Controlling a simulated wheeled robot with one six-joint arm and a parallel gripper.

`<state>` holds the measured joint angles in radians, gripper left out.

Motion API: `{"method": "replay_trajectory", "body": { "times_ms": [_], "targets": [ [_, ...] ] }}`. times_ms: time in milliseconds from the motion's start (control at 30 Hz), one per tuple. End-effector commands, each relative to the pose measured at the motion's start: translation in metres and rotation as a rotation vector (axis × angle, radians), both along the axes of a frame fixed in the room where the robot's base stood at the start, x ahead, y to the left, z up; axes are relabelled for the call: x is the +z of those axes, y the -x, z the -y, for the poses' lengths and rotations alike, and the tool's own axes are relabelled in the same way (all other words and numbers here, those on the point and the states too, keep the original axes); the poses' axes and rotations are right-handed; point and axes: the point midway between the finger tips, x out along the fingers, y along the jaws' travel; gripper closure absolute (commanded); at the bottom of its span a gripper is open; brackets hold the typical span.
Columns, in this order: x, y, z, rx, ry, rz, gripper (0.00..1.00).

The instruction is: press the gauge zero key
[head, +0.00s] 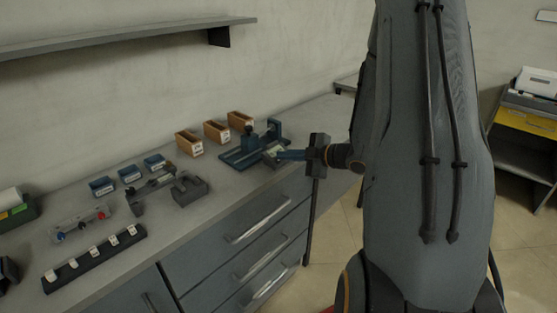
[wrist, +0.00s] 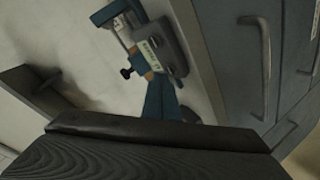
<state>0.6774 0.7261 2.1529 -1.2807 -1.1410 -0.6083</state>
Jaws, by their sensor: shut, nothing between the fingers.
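The gauge (head: 272,149) sits on a teal fixture (head: 238,158) near the front edge of the grey bench. In the wrist view the gauge is a dark grey body (wrist: 172,48) with a pale label or display (wrist: 153,44). My gripper (head: 282,155) is shut and empty, its blue fingers pointing left at the gauge in the head view. In the wrist view the fingers (wrist: 158,90) end close to the gauge's near end. I cannot tell whether they touch it. The zero key cannot be made out.
Three orange-brown bins (head: 216,131) stand behind the fixture. Small blue bins (head: 130,173), a dark bracket-like fixture (head: 188,188) and a black strip with white pieces (head: 95,258) lie to the left. Drawers with bar handles (head: 258,220) are below. A wall shelf (head: 130,33) hangs above.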

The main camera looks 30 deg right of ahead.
Motion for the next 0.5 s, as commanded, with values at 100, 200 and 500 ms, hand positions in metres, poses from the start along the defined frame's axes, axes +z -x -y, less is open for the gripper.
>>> {"method": "replay_trajectory", "body": {
  "times_ms": [100, 200, 500],
  "targets": [
    [0.0064, 0.0026, 0.0008, 0.000, 0.000, 0.000, 1.00],
    [0.0067, 0.0029, 0.0010, 0.000, 0.000, 0.000, 1.00],
    [0.0082, 0.0035, 0.0013, 0.000, 0.000, 0.000, 1.00]
  ]
}}
